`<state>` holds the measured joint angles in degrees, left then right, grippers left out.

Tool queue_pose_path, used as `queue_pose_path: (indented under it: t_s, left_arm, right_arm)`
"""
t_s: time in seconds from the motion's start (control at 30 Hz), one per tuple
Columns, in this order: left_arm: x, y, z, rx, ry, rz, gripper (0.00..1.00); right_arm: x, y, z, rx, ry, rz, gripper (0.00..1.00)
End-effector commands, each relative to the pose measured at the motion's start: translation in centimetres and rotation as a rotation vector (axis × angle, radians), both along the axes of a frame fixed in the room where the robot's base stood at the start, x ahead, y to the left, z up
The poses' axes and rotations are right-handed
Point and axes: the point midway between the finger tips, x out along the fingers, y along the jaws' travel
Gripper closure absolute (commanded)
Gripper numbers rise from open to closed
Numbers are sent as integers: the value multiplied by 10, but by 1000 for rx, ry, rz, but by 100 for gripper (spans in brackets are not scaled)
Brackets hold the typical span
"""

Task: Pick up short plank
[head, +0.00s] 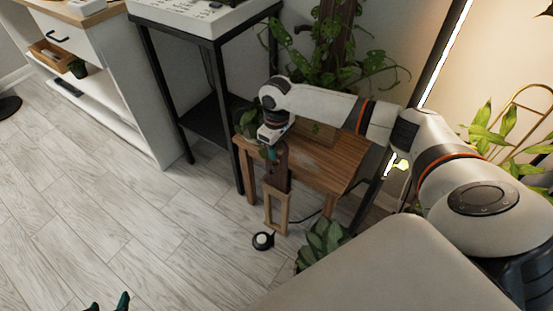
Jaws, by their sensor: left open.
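A short dark brown plank-like piece (279,176) shows upright by the front of a small wooden table. My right gripper (270,152) points down at its upper end, and its fingers overlap the piece in the picture. I cannot tell whether they are closed on it or only beside it. My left gripper (109,305) shows only its dark green fingertips at the bottom edge, spread apart and empty over the floor.
The wooden table (335,165) carries leafy plants (335,60). A small black-and-white round object (263,241) and a leafy plant (322,243) are in front of it. A black metal stand (165,85) and a white cabinet (115,70) are left.

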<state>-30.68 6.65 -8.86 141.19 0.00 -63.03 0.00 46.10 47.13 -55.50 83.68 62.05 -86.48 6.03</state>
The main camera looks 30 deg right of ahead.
Motion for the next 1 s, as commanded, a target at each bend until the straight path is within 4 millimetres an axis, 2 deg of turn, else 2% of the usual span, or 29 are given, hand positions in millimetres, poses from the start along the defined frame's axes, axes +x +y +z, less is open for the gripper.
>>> queue_pose_path:
  t_s: [0.13, 0.4, 0.47, 0.6, 1.0]
  left_arm:
    - [11, -4, 7, -16, -73, -5, 52]
    - [12, -5, 10, -20, -88, -6, 52]
    - [12, -5, 10, -20, -87, -6, 52]
    - [12, -5, 10, -20, -87, -6, 52]
    - [12, -4, 10, -19, -86, -5, 52]
  right_arm:
    - [0, 0, -8, 0, -1, 0, 67]
    - [0, 0, -9, -1, -1, 0, 67]
    - [0, 0, -9, -1, -1, 0, 75]
    - [0, 0, -9, 0, -1, 0, 98]
    - [0, 0, -8, 0, -2, 0, 100]
